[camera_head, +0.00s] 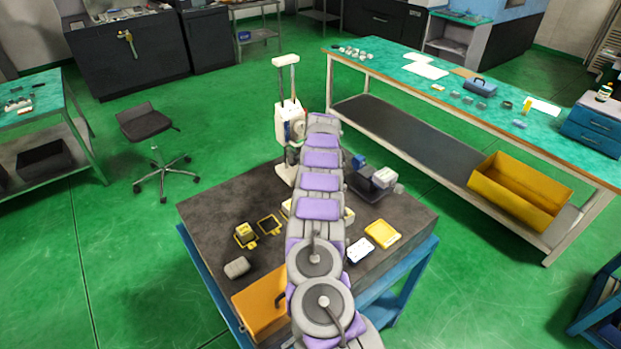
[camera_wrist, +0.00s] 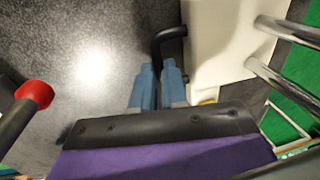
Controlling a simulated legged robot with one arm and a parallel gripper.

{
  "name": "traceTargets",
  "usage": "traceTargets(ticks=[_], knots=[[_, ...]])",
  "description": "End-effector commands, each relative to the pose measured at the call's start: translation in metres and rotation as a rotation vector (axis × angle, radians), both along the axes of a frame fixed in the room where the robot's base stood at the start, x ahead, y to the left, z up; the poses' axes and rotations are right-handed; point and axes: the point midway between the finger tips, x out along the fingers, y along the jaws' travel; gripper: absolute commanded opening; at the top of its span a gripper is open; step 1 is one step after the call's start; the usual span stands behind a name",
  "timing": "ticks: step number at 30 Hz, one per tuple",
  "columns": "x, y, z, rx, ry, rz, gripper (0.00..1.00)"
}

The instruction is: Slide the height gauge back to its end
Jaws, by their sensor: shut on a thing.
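The height gauge (camera_head: 282,115) stands upright at the far edge of the dark granite table, with a white base, two columns and a white top. In the wrist view its white body (camera_wrist: 218,45) and two shiny columns (camera_wrist: 285,75) show at the right. A bent black handle (camera_wrist: 168,36) sticks out from the white body. My gripper (camera_wrist: 159,70) has blue fingers, which are shut on the black handle, one finger on each side of it. In the head view my arm reaches over the table to the gauge and hides the fingers and part of the gauge.
The granite table (camera_head: 215,205) also carries small yellow-and-black parts (camera_head: 245,235), a yellow tray (camera_head: 383,233), a grey-and-blue device (camera_head: 375,180) and an orange case (camera_head: 262,300). A red knob (camera_wrist: 35,94) shows at the left in the wrist view. A long green bench (camera_head: 420,75) stands to the right.

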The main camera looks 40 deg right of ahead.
Motion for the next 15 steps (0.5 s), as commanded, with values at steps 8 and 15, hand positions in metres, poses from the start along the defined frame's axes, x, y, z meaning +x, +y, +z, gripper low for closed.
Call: traceTargets(ticks=[8, 15], knots=[[0.0000, 0.0027, 0.0017, -0.006, 0.000, -0.001, 0.36], [-0.0008, -0.0004, 0.0008, -0.005, 0.000, -0.002, 0.38]])
